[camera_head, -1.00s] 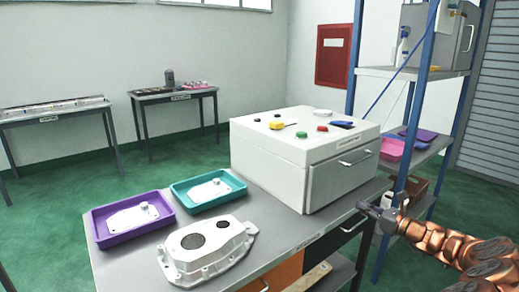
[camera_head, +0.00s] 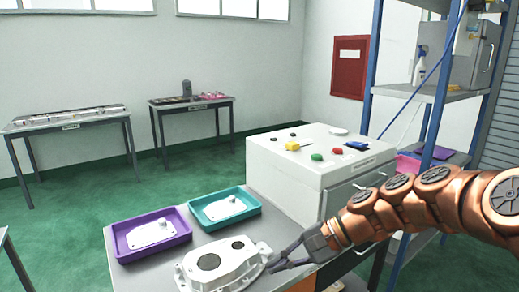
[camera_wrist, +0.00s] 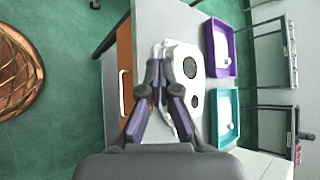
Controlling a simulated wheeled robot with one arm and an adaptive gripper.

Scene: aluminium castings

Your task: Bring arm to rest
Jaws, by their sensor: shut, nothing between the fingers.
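My arm reaches in from the right in the head view, and my gripper (camera_head: 278,264) is shut and empty. Its fingertips are at the right side of the pale metal casting (camera_head: 222,265); whether they touch it I cannot tell. In the wrist view, my gripper's closed fingers (camera_wrist: 160,72) show in front of the casting (camera_wrist: 192,52), hiding part of it. The casting lies on the grey table (camera_head: 160,273), partly cut off by the lower edge of the head view.
A purple tray (camera_head: 155,254) and a teal tray (camera_head: 236,221), each with a pale part, stand behind the casting. A white box (camera_head: 290,178) with small coloured items on top stands behind my arm. A blue-post shelf (camera_head: 368,65) is at the right.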

